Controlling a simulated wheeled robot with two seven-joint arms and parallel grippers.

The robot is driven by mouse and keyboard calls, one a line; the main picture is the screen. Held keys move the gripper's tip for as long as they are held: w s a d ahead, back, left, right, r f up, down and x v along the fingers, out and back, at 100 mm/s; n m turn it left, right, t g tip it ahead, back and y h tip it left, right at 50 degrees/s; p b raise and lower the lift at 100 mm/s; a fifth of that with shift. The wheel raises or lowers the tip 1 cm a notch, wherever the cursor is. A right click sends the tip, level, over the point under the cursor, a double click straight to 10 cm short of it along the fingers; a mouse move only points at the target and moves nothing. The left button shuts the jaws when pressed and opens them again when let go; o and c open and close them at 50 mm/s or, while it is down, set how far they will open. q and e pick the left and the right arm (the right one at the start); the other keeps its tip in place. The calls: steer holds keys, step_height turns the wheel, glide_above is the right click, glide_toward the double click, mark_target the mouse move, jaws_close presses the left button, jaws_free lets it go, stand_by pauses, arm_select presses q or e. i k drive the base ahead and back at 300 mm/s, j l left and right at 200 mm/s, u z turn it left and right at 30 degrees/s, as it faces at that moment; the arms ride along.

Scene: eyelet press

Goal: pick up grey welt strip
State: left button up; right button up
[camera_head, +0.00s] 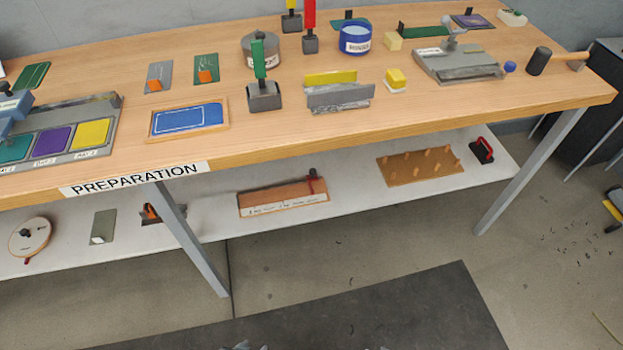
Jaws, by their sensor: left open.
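A long grey strip (340,96) stands on edge near the front of the wooden tabletop, right of centre, with a yellow strip (331,77) upright just behind it. It looks like the grey welt strip, though I cannot tell it surely from a grey holder. My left gripper (243,346) barely shows at the bottom edge, open, low in front of the table and far from the strip. Only a sliver of my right gripper (376,348) shows at the bottom edge; its jaws are cut off.
Left of the strip are a green-handled tool (259,60) and a blue framed pad (188,119). To the right are a yellow block (396,79), a grey press plate (455,65) and a mallet (540,61). A white lower shelf (352,196) holds boards. The floor in front is clear.

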mark_target(337, 96)
steer(key=l+u, duration=0.1)
steer(key=u, duration=0.4)
steer(key=l+u, duration=0.8)
steer(key=l, duration=0.15)
steer(key=k+l+u, duration=0.1)
steer(key=l, duration=0.3)
steer(key=k+l+u, duration=0.1)
steer(key=l, duration=0.25)
steer(key=k+l+u, duration=0.1)
steer(key=l, duration=0.3)
steer(key=k+l+u, duration=0.1)
steer(key=l, duration=0.25)
steer(key=k+l+u, duration=0.1)
steer(key=k+l, duration=0.35)
steer(key=l, duration=0.25)
steer(key=k+l, duration=0.15)
steer(key=l, duration=0.2)
steer(key=k+l, duration=0.2)
steer(key=l, duration=0.2)
steer(key=k+l, duration=0.15)
steer(key=l, duration=0.2)
